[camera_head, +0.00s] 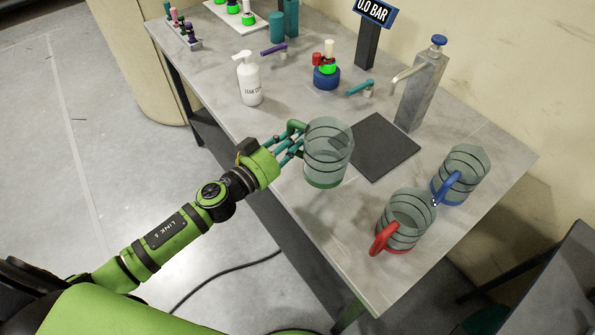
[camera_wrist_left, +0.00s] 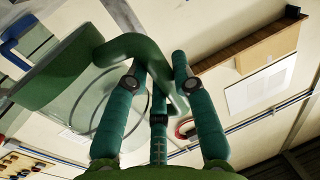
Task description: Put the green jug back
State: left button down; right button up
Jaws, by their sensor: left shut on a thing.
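The green jug (camera_head: 328,155) is a clear ringed jug with a green base and a green handle. My left gripper (camera_head: 294,138) is shut on its handle, which faces left toward the gripper. The jug is upright over the table, left of the dark mat; I cannot tell whether its base touches the table. In the left wrist view the green handle (camera_wrist_left: 135,48) lies between the teal fingers of my left gripper (camera_wrist_left: 158,80). My right gripper is not in view.
A red-handled jug (camera_head: 403,222) and a blue-handled jug (camera_head: 461,172) stand at the right end of the table. A grey dispenser (camera_head: 420,88) and a white bottle (camera_head: 249,80) stand farther back.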

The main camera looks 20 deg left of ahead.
pick_arm(q)
notch_tip(320, 180, down, 4)
jog(key=shift+d+r+b, duration=0.1)
jog(key=shift+d+b, duration=0.05)
jog(key=shift+b, duration=0.45)
jog(key=shift+f+b, duration=0.85)
jog(key=shift+f, duration=0.9)
jog(key=shift+f, duration=0.15)
jog(key=c, duration=1)
grip_release()
jog(key=shift+c, duration=0.2)
